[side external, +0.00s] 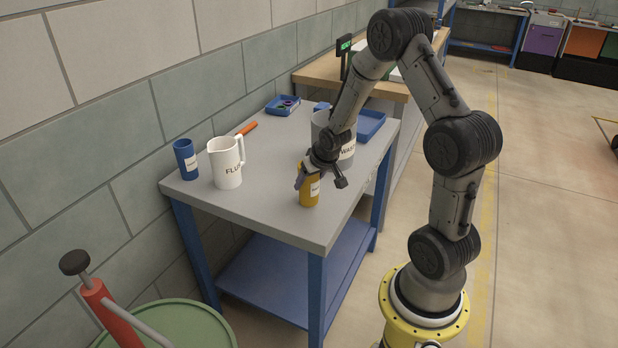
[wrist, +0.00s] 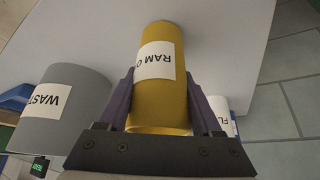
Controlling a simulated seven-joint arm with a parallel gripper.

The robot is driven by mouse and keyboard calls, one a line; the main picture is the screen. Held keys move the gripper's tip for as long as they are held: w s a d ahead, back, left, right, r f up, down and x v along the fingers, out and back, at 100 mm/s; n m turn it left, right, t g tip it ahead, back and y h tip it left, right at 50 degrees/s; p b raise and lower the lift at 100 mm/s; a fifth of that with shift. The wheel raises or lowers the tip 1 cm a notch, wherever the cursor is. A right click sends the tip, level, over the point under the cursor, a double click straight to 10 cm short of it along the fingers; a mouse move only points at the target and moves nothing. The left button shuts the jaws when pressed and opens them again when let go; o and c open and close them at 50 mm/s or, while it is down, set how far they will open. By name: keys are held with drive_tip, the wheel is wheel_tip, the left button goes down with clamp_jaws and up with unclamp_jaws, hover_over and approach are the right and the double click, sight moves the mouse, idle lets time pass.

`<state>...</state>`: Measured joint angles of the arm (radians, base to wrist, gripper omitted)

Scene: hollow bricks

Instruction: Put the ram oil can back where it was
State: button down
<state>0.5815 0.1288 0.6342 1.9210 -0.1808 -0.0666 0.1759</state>
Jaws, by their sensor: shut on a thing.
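The ram oil can (side external: 309,191) is a yellow cylinder with a white label, near the front right edge of the grey table top (side external: 268,212). In the wrist view the can (wrist: 163,100) sits between the two fingers, its label reading "RAM O". My gripper (side external: 308,178) is shut on the can from the side, and in the wrist view the gripper (wrist: 160,100) has a finger on each side of it. The can looks upright. I cannot tell whether its base touches the table.
A grey "WAST..." container (side external: 347,151) stands behind the can; it also shows in the wrist view (wrist: 62,105). A white "FLU..." jug (side external: 226,165) and a blue cup (side external: 186,160) stand at the left. Blue trays (side external: 370,125) lie behind. The table's front middle is clear.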

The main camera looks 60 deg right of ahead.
sight(314, 183)
idle(0.3)
drive_tip(key=shift+c, duration=0.3)
unclamp_jaws()
drive_tip(key=shift+f, duration=0.15)
drive_tip(key=shift+v, duration=2.7)
drive_tip(key=s+a, duration=0.6)
drive_tip(key=s, duration=0.4)
drive_tip(key=s+a+r+n+y, duration=0.1)
drive_tip(key=s+a+r+n, duration=0.2)
drive_tip(key=a+r, duration=0.5)
drive_tip(key=s+a+r+n+y, duration=0.2)
drive_tip(key=s+a+r, duration=0.3)
drive_tip(key=a+r, duration=0.3)
drive_tip(key=shift+a+r+n+t, duration=0.25)
drive_tip(key=shift+r+n, duration=0.25)
drive_tip(key=shift+n, duration=0.3)
